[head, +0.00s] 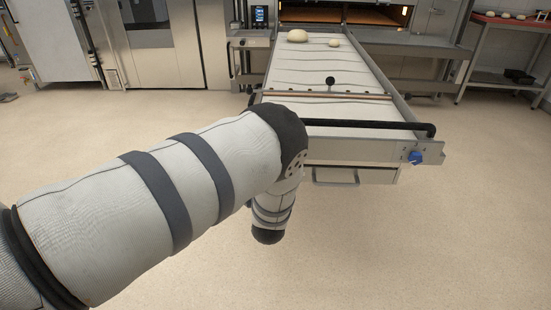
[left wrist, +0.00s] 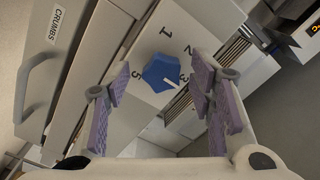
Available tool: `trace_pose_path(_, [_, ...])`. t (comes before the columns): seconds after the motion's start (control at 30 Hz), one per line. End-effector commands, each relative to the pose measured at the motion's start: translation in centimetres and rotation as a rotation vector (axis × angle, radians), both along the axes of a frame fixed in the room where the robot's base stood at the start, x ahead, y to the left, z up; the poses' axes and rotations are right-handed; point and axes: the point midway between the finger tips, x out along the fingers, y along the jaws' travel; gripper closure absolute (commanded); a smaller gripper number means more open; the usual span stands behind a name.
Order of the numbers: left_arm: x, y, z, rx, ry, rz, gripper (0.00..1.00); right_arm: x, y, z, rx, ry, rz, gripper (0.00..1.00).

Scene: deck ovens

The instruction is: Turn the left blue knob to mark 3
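The left blue knob (left wrist: 160,74) sits on a light panel in the left wrist view, with numbers around it; 1, 2, 3 and 5 are readable. Its white pointer line faces the lower right, near the 3 but seemingly a little below it. My left gripper (left wrist: 158,72) is open, its purple-padded fingers on either side of the knob in the picture. I cannot tell whether either finger touches it. In the head view my left arm hides this knob and the gripper. My right gripper is in neither view.
A second blue knob (head: 416,157) is at the right front of the loader with the white belt (head: 345,108). A black bar (head: 375,125) crosses its front. A handled drawer marked CRUMBS (left wrist: 62,28) is beside the left knob's panel. The floor in front is clear.

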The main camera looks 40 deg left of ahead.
Motion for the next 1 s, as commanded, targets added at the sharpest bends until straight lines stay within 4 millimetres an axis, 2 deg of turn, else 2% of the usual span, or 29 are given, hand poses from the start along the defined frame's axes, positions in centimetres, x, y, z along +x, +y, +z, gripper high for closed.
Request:
trace_pose_path(0.27, [-0.3, -0.2, 0.1, 0.001, -0.002, -0.001, 0.5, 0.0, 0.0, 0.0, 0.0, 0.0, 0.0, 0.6])
trace_pose_path(0.37, [-1.8, -1.2, 0.0, 0.001, 0.001, -0.003, 0.5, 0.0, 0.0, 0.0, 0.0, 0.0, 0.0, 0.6])
trace_pose_path(0.6, [-7.4, -4.6, 0.0, 0.001, 0.002, -0.002, 0.5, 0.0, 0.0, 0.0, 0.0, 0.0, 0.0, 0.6])
trace_pose_path(0.7, [-9.0, -5.6, 0.0, 0.001, 0.001, -0.001, 0.5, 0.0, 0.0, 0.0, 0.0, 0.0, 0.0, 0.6])
trace_pose_path(0.83, [-10.1, -6.2, 0.1, 0.0, 0.0, -0.001, 0.5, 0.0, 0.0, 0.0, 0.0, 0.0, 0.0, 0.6])
trace_pose_path(1.0, [-10.3, -6.3, 0.1, 0.0, -0.002, 0.0, 0.5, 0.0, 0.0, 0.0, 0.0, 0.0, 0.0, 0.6])
